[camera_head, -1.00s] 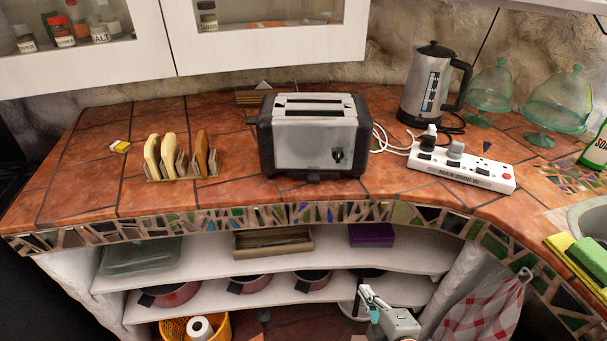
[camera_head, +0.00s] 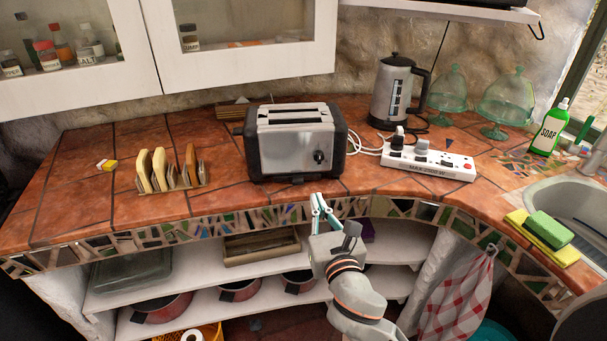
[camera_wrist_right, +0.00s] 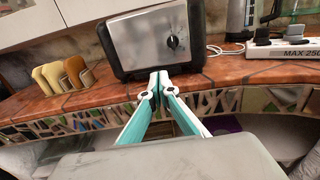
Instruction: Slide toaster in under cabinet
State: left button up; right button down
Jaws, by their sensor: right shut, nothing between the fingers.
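A silver and black toaster (camera_head: 290,142) stands upright on the tiled counter, near its front edge. It also shows in the right wrist view (camera_wrist_right: 150,42), just beyond the fingertips. The white wall cabinet (camera_head: 245,58) hangs above and behind the counter, its lower edge higher than the toaster. My right gripper (camera_head: 319,203) is shut and empty, in front of the counter edge, below and a little right of the toaster. In the right wrist view its teal and white fingers (camera_wrist_right: 158,84) meet in front of the toaster's base; I cannot tell if they touch it. My left gripper is not in view.
A toast rack (camera_head: 170,175) with bread stands left of the toaster. A power strip (camera_head: 428,158) and a kettle (camera_head: 395,92) stand to the right, with a white cable beside the toaster. Shelves with pots (camera_head: 240,290) lie under the counter.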

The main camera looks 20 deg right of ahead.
aim_at(303, 167)
jog(key=w, duration=0.7)
jog(key=w+d, duration=0.1)
jog(key=w, duration=0.3)
jog(key=shift+w, duration=0.45)
